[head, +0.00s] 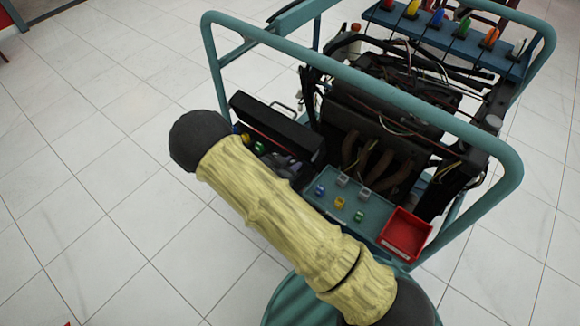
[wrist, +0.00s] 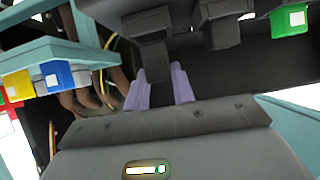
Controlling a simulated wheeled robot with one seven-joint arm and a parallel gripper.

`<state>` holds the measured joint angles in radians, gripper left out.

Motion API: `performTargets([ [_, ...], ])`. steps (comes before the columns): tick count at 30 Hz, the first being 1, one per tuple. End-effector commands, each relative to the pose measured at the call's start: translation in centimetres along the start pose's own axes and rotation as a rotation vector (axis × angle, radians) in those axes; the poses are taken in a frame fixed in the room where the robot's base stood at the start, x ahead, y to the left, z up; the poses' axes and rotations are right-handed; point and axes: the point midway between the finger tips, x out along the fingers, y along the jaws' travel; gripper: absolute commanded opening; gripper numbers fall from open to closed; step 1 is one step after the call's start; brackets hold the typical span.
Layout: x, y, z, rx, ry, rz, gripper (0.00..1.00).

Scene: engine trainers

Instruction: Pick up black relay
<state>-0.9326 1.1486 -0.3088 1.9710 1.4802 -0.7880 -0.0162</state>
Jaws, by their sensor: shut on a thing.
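In the wrist view, my gripper (wrist: 161,86) has two pale purple fingers shut on a black relay (wrist: 153,57), a dark block between and just beyond the fingertips. Whether the relay still touches its seat cannot be told. In the head view, my gripper (head: 283,164) is low inside the open black box (head: 275,128) at the front left of the engine trainer. My yellow-sleeved arm partly covers it there, and the relay cannot be made out in that view.
Other dark blocks (wrist: 222,25) and a green block (wrist: 290,20) are close by. Blue (wrist: 60,76) and yellow (wrist: 18,85) blocks show at left. A teal tray (head: 375,220) holds several small parts beside a red bin (head: 405,234). The teal frame rail (head: 340,75) crosses above.

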Motion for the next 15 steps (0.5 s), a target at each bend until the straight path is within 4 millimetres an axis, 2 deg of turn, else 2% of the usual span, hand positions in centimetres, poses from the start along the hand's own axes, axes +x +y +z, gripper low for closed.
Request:
performTargets([
  [3, -1.3, -0.1, -2.4, 0.005, 0.000, -0.001, 0.03],
  [9, -3.1, 0.0, -5.6, 0.004, -0.001, -0.001, 0.03],
  [15, -3.7, 0.0, -6.9, 0.001, 0.000, 0.000, 0.03],
])
